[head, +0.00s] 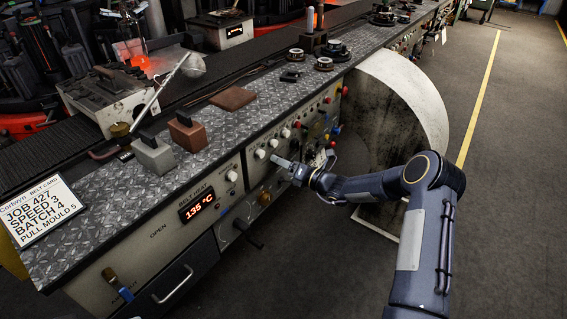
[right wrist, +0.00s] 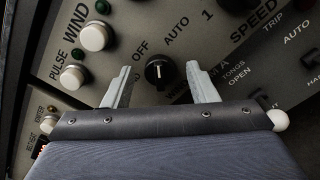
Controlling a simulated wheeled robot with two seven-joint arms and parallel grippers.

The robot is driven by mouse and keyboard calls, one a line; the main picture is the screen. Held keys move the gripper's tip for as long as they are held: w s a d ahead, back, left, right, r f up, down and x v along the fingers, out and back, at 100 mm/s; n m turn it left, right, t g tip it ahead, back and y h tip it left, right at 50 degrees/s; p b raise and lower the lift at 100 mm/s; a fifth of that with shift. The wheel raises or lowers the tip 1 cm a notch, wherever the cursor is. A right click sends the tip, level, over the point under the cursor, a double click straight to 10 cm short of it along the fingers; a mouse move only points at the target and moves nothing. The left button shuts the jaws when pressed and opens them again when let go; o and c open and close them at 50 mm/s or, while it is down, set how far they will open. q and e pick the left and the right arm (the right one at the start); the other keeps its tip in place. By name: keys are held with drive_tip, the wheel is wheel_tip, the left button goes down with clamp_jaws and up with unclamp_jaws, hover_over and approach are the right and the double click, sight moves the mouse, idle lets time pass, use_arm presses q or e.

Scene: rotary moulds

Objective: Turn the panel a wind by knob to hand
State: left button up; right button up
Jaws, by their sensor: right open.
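My right gripper (head: 290,169) is in front of the long bench's control panel in the head view. In the right wrist view its two pale fingers (right wrist: 160,80) are open and empty. A small black knob (right wrist: 158,72) with a white mark shows between the fingertips; I cannot tell if they touch it. The mark points roughly up, and OFF and AUTO are printed above the knob. The label below it is partly hidden. A white button (right wrist: 95,37) beside the word WIND and another (right wrist: 72,77) beside PULSE are to the left. My left gripper is not in view.
The bench top (head: 130,195) holds a grey block (head: 153,156), a brown block (head: 187,136) and a job card (head: 40,212). A heat display (head: 198,207) and a drawer (head: 175,280) are lower left. A large pale drum (head: 405,85) stands behind my right arm. Floor is open at right.

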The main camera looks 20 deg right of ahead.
drive_tip(key=c, duration=1)
drive_tip(key=shift+o, duration=0.2)
drive_tip(key=shift+n+b, duration=9)
drive_tip(key=shift+b, duration=1.9)
drive_tip(key=o, duration=1)
drive_tip(key=shift+s, duration=0.1)
drive_tip(key=shift+c, duration=0.2)
